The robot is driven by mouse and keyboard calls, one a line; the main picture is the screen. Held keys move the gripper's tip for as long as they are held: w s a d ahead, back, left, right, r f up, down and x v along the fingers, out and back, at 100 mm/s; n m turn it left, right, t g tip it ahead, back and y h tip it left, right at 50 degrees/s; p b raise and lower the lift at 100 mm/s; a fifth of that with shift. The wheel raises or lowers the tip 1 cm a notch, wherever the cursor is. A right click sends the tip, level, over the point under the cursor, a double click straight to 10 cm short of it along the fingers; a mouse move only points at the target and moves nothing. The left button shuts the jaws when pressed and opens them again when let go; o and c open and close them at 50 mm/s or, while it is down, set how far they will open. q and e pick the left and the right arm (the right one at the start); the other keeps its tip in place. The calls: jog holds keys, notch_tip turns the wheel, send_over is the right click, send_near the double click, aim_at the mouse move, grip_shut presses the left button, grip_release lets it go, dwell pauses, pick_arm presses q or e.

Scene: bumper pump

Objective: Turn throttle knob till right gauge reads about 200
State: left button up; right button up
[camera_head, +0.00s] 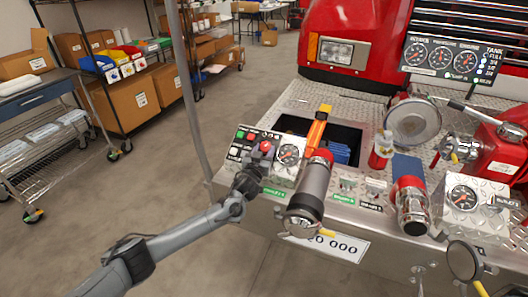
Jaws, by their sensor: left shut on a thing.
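The red throttle knob (266,146) stands on the small control panel (238,150) at the left end of the bumper. My left gripper (259,159) reaches it from below left and is shut on it, hiding part of the panel. The gauge board (453,60) at the upper right carries three round dials. Its right gauge (467,63) is too small to read exactly. My right gripper is not in view.
A small gauge (288,154) sits just right of the knob. A capped grey pipe (313,189) stands close beside it, and another capped outlet (409,203) is farther right. An orange tool (317,128) sticks up from the open bin behind. Shelves with cartons (105,105) stand at left.

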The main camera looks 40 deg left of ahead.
pick_arm(q)
jog(key=shift+s+a+r+m+t+h+p, duration=0.1)
jog(key=shift+a+m+t+h+p, duration=0.1)
jog(key=shift+m+h+p, duration=0.3)
jog(key=shift+a+m+t+h+p, duration=0.1)
jog(key=shift+m+t+h+p, duration=0.1)
jog(key=shift+m+h, duration=0.5)
jog(key=shift+a+m+h+p, duration=0.15)
jog(key=shift+m+h+p, duration=0.2)
jog(key=shift+m+h, duration=0.8)
jog(key=shift+a+m+h, duration=0.15)
jog(key=shift+m+h, duration=1)
jog(key=shift+m, duration=0.1)
jog(key=shift+m+h, duration=0.5)
jog(key=shift+m, duration=0.1)
jog(key=m+h+b, duration=0.1)
jog(key=m+g+h+b, duration=0.1)
jog(key=m+h, duration=0.1)
jog(key=shift+a+m, duration=0.3)
jog(key=shift+w+a+r+m+g+h+b, duration=0.1)
jog(key=shift+w+m+g+h+b, duration=0.05)
jog(key=shift+m+g+h+b, duration=0.9)
jog(key=shift+w+a+r+m+g+h+b, duration=0.1)
jog(key=shift+m+g+h+b, duration=0.45)
jog(key=shift+m+h+b, duration=0.55)
jog(key=shift+y+b, duration=0.35)
jog(key=shift+b, duration=0.05)
